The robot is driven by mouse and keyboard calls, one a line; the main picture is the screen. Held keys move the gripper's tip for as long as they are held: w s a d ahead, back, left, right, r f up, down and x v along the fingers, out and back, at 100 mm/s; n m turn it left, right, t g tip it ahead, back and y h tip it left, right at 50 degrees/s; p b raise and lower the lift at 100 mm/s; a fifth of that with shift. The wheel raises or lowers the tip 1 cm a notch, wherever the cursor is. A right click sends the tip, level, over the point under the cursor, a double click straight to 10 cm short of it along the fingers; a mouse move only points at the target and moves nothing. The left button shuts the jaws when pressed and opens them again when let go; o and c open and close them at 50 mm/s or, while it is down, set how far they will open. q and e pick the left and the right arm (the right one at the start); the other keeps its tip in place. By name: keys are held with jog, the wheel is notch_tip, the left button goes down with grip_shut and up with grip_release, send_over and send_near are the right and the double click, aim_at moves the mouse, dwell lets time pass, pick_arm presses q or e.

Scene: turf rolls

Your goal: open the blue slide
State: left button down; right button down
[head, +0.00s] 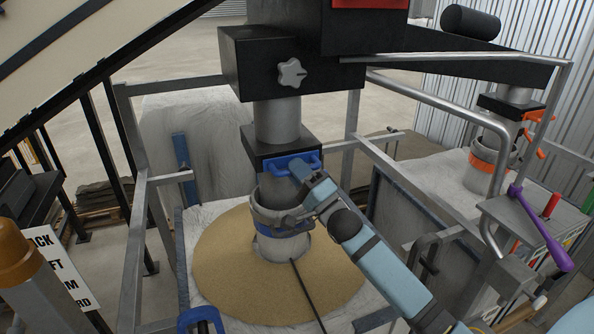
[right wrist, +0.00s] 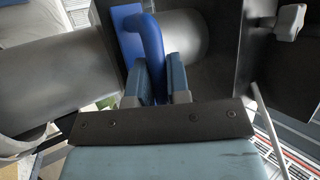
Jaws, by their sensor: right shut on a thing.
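The blue slide (head: 280,170) sits in the front of a black housing under a grey pipe, above the bagged heap of tan grain. Its bar handle sticks out at the front; the plate looks close against the housing. My right gripper (head: 300,168) is shut on this handle. In the right wrist view the blue handle (right wrist: 149,38) passes between the two fingers of my right gripper (right wrist: 157,72), with the flat blue plate behind it. My left gripper is not in view.
Metal frame rails (head: 146,215) stand on both sides. A second spout with an orange clamp (head: 484,165) is at right. A control box with a purple lever (head: 538,228) stands in front right.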

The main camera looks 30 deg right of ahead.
jog(key=s+a+p, duration=0.2)
jog(key=s, duration=0.7)
jog(key=shift+s+a+p, duration=0.15)
jog(key=shift+s+p, duration=0.1)
jog(key=shift+p, duration=0.15)
jog(key=c, duration=1.1)
grip_release()
jog(key=shift+f, duration=0.1)
jog(key=b+v, duration=0.2)
jog(key=v, duration=1.1)
jog(key=shift+s, duration=0.35)
